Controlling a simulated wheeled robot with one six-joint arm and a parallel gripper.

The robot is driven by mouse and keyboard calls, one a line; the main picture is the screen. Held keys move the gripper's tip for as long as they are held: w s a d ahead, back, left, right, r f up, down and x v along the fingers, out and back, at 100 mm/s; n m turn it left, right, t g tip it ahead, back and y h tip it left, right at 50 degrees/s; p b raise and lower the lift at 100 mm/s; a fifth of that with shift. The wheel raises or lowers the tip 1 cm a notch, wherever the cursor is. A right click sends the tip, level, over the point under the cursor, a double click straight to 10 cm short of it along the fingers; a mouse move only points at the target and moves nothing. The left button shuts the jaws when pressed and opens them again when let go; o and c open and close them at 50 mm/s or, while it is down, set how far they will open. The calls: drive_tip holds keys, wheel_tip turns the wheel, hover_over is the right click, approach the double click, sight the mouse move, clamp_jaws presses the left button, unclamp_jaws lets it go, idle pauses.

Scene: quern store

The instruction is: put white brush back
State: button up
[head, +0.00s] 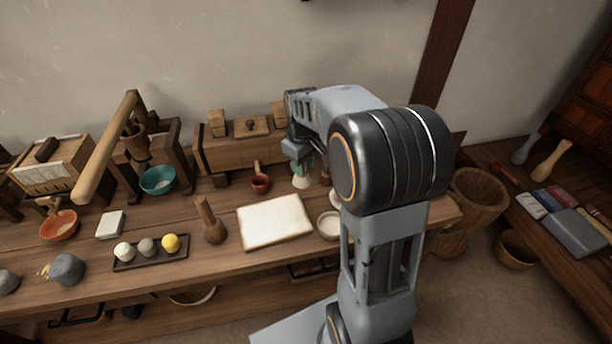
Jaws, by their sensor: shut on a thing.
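My gripper (297,154) is at the back of the workbench, in front of the wooden box. It points down and is shut on a small brush-like thing, which I take to be the white brush (301,182). Its pale flared end hangs downward, and a greenish part shows above it near the jaws. I cannot tell whether the pale end touches the bench.
A red cup (260,183) stands just left of the brush. A cream board (274,221) and white bowl (329,224) lie in front. A wooden box (238,152) is behind. A wooden pestle (211,222) stands left, beside a dark tray (150,253) of balls.

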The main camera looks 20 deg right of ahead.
drive_tip(key=shift+w+d+f+b, duration=0.2)
drive_tip(key=shift+w+d+f, duration=0.45)
drive_tip(key=shift+w+f, duration=0.7)
drive_tip(key=shift+w+d+f+b, duration=0.2)
drive_tip(key=shift+w+d+f, duration=0.5)
drive_tip(key=shift+f, duration=1.3)
drive_tip(key=shift+w+d+f+b, duration=0.2)
drive_tip(key=shift+w+d+f, duration=0.4)
drive_tip(key=shift+w+f, duration=0.75)
drive_tip(key=shift+s+f, duration=0.3)
drive_tip(key=shift+f, duration=0.15)
drive_tip(key=o, duration=0.8)
drive_tip(key=shift+o, duration=0.2)
